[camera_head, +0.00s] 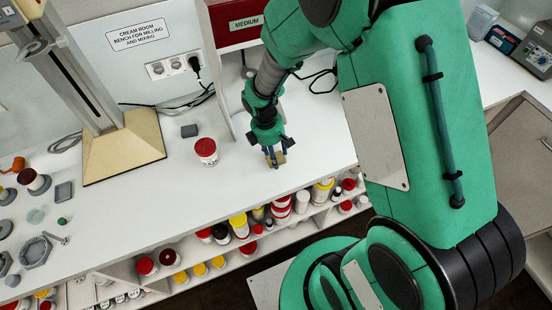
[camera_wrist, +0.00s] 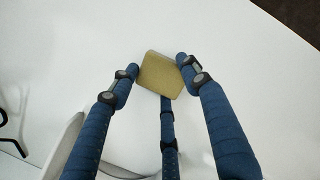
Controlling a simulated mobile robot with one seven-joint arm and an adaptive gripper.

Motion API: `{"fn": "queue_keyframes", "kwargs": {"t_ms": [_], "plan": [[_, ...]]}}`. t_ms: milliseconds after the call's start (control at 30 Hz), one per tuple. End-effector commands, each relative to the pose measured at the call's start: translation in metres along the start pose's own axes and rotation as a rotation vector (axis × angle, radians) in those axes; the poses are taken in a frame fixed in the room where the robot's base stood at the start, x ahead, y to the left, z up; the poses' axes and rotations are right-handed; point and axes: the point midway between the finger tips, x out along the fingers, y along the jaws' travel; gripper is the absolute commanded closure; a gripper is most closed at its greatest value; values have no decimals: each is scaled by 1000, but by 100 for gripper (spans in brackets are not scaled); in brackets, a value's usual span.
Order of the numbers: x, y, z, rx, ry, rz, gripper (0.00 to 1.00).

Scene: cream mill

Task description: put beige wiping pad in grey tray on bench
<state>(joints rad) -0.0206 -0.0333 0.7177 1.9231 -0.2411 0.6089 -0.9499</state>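The beige wiping pad (camera_wrist: 160,75) is a small square-edged pad between the blue fingertips of my gripper (camera_wrist: 158,70) in the wrist view. Two fingers meet its left and right edges, and the third finger's tip is hidden by it. My gripper looks shut on the pad. In the head view my gripper (camera_head: 274,154) points down, with the pad (camera_head: 280,159) at its tips, close over the white bench near its front edge; I cannot tell whether the pad touches the bench. A small grey rectangular piece (camera_head: 64,192) lies at the left; I cannot tell if it is the tray.
A dark grey block (camera_head: 189,131) and a red-lidded white jar (camera_head: 206,152) stand left of my gripper. A beige-based stand (camera_head: 125,148) is farther left, near a grey hexagonal dish (camera_head: 36,251). Several jars fill the shelf below.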

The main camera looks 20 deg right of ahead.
Motion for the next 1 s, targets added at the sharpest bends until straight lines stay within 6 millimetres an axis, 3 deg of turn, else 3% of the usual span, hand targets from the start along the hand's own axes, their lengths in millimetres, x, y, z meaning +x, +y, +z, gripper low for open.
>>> {"fn": "queue_keyframes", "kwargs": {"t_ms": [467, 767, 1000], "plan": [[-5, 0, 1, 0, 0, 1, 69], [-37, 0, 5, 1, 1, 2, 69], [-38, -39, 20, -1, 0, 1, 69]]}}
